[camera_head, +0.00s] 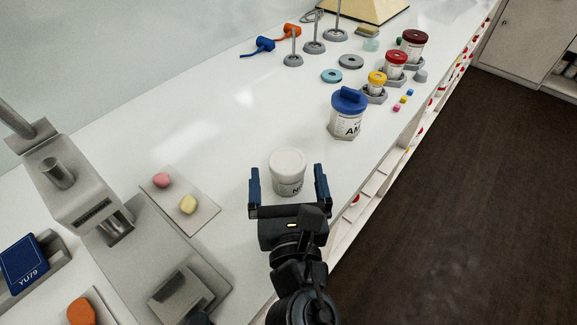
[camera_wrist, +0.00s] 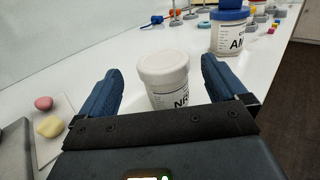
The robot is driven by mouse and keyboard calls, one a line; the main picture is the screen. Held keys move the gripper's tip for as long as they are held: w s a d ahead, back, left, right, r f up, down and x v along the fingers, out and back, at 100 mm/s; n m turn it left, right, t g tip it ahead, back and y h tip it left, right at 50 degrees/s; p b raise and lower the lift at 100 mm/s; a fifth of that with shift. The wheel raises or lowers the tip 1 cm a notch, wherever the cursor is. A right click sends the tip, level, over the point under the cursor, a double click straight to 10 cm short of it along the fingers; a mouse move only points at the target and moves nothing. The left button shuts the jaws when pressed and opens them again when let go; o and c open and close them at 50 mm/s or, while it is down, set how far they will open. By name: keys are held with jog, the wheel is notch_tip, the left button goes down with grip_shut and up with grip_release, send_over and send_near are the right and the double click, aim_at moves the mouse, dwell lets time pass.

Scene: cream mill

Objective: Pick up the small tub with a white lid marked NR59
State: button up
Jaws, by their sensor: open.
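The small tub with a white lid (camera_head: 288,170) stands upright on the white counter. Its label shows "N" and part of another letter; the rest is hidden behind my gripper. My gripper (camera_head: 288,186) is open, with one blue finger on each side of the tub. In the wrist view the tub (camera_wrist: 165,80) stands between the two fingertips of my gripper (camera_wrist: 160,75), with a gap visible on both sides. The lower part of the tub is hidden by the gripper's body in the wrist view.
A larger blue-lidded tub (camera_head: 347,115) stands behind the white-lidded one. Yellow-, red- and dark-red-lidded tubs stand farther back. A tray (camera_head: 205,215) with pink and yellow lumps and a grey metal device lie to the left. The counter's right edge is close by.

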aim_at(288, 159)
jog(key=w, duration=0.4)
jog(key=shift+w+a+r+p, duration=0.1)
jog(key=shift+w+r+p, duration=0.05)
jog(key=shift+w+p, duration=0.15)
jog(key=shift+s, duration=0.1)
jog(key=c, duration=1)
jog(key=shift+c, duration=0.7)
jog(key=shift+r, duration=0.15)
